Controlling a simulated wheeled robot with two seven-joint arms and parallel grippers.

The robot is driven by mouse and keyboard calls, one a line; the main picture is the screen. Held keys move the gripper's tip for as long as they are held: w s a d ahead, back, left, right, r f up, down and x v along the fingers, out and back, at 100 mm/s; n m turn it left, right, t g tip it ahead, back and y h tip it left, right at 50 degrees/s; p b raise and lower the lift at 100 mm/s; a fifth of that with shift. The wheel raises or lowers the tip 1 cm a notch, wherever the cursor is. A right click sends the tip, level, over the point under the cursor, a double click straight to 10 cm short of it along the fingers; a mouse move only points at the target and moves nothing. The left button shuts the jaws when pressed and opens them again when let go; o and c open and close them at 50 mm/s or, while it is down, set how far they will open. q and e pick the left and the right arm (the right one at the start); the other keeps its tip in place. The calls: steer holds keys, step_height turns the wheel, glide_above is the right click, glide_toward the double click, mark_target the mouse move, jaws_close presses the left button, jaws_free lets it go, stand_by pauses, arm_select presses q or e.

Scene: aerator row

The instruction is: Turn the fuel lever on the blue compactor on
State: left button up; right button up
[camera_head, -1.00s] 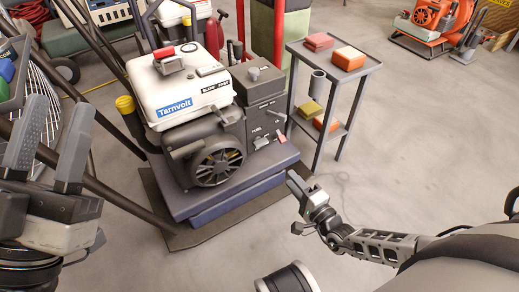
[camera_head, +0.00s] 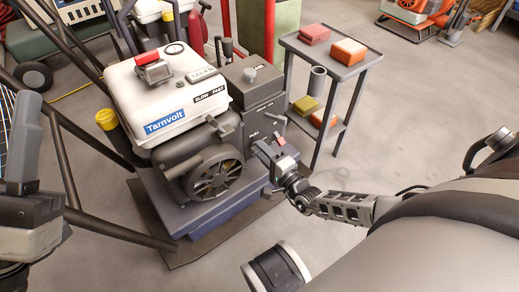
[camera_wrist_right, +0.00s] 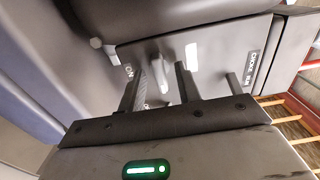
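The compactor has a white Tarnvolt tank (camera_head: 165,100), a dark engine and a blue base (camera_head: 160,205). Its dark control panel (camera_head: 262,115) carries a FUEL label, and a red-tipped lever (camera_head: 279,139) stands at its right. My right gripper (camera_head: 263,150) is at the panel just below the FUEL label and hides part of it. In the right wrist view its two fingers (camera_wrist_right: 160,80) are apart, with a pale lever (camera_wrist_right: 158,72) showing between them near an ON label; contact cannot be told. My left gripper (camera_head: 24,140) is partly cut off at the left edge, away from the compactor.
A grey cart (camera_head: 345,68) with orange, red and yellow blocks stands right of the compactor. Dark handle bars (camera_head: 70,150) run along its left. A dark and white cylinder (camera_head: 277,270) is at the bottom. Open floor lies to the right.

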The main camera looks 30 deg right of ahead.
jaws_close()
steer(key=shift+m, duration=0.4)
steer(key=m, duration=1.7)
steer(key=shift+a, duration=0.1)
steer(key=shift+m, duration=0.3)
stand_by(0.4)
